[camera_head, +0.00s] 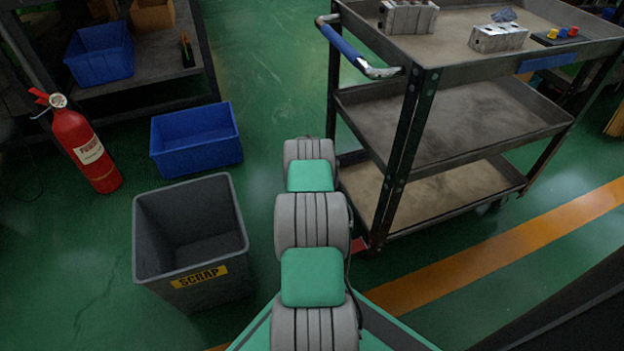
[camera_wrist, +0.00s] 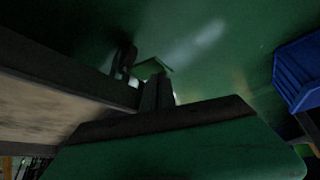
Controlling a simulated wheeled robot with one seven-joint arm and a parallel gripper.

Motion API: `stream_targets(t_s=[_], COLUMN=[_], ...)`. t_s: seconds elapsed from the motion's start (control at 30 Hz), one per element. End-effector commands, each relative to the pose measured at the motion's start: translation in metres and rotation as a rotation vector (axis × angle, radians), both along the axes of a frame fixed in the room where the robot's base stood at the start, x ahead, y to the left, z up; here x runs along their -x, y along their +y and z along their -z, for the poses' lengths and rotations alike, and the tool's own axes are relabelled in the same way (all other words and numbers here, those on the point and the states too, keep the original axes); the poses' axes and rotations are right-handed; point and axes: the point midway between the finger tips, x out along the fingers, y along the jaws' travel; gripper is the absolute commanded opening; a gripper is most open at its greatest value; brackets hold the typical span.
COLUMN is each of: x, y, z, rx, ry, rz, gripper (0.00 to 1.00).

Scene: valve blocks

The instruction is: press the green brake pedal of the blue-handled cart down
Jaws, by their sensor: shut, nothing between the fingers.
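The cart (camera_head: 452,160) is a dark three-shelf trolley with a blue handle (camera_head: 345,45), right of my arm in the head view. In the wrist view its lower shelf edge (camera_wrist: 60,72) runs in from the left, with a dark caster (camera_wrist: 122,58) near its end. The green brake pedal (camera_wrist: 152,68) shows as a small green plate beside the caster. My gripper (camera_wrist: 157,88) is shut and empty, its dark fingertips close to the pedal; I cannot tell whether they touch. My arm hides the pedal and gripper in the head view.
A grey scrap bin (camera_head: 190,240) and a blue crate (camera_head: 196,138) stand left of my arm. A red fire extinguisher (camera_head: 85,145) is farther left. A small red part (camera_head: 359,245) sits low at the cart's near leg. Metal blocks (camera_head: 498,37) lie on the cart's top.

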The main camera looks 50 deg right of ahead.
Motion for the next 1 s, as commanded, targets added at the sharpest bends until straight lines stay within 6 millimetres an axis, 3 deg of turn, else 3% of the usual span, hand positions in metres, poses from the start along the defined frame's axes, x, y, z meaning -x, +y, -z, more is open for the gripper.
stream_targets(t_s=[1.0], x=[0.000], y=[0.000], z=[0.026], rx=[0.000], ry=[0.001], rz=[0.000], gripper=[0.00])
